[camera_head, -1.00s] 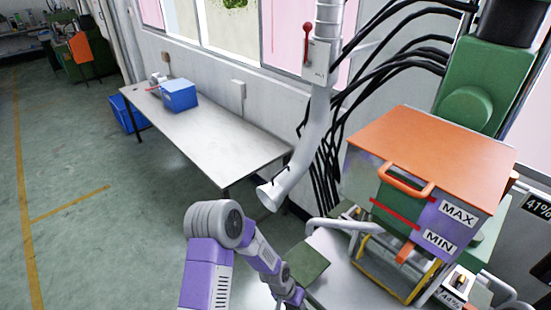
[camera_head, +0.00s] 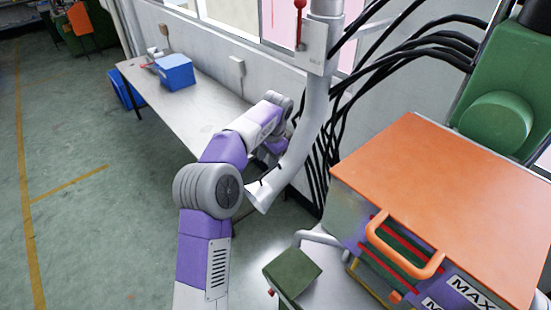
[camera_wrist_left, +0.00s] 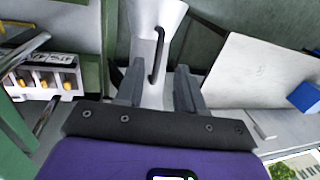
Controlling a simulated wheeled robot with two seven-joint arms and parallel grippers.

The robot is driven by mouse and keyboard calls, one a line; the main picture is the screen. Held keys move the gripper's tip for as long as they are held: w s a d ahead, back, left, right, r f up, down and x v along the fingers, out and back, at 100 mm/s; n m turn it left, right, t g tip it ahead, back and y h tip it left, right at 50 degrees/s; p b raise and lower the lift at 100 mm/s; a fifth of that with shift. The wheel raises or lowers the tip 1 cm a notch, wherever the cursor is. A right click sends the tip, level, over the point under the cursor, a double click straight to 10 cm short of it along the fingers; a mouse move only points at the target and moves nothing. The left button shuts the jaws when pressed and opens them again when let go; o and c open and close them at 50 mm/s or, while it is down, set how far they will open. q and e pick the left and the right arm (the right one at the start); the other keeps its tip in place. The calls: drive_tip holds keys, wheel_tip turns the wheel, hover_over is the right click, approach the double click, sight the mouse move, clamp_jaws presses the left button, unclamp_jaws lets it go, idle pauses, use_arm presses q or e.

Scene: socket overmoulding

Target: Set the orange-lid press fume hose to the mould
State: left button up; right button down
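The fume hose (camera_head: 296,160) is a pale grey pipe hanging from the wall side, its flared mouth (camera_head: 258,199) pointing down-left. It also shows in the left wrist view (camera_wrist_left: 146,22) with a black handle (camera_wrist_left: 157,55) on it. My left gripper (camera_wrist_left: 158,78) is open, its two fingers apart at either side of the handle's lower end; I cannot tell whether they touch the hose. In the head view the left gripper is mostly hidden by the hose and arm. The orange-lid press (camera_head: 450,190) stands at the right, its lid down. The mould cannot be made out. My right gripper is out of view.
A long table (camera_head: 138,80) with a blue box (camera_head: 175,72) stands along the wall. A dark green block (camera_head: 292,271) is beside the press. Black cables (camera_head: 385,60) hang behind the hose. The floor at left is clear.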

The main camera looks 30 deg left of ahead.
sight(263, 175)
use_arm(q)
drive_tip(key=shift+s+a+f, duration=0.1)
drive_tip(key=shift+a+f, duration=0.15)
drive_tip(key=shift+f, duration=0.85)
drive_tip(key=shift+s+a+f, duration=0.15)
drive_tip(key=shift+a+f, duration=0.05)
drive_tip(key=shift+f, duration=0.9)
drive_tip(key=shift+s+a+f, duration=0.1)
drive_tip(key=shift+a+f, duration=0.15)
drive_tip(key=shift+f, duration=0.85)
drive_tip(key=shift+w, duration=0.1)
clamp_jaws()
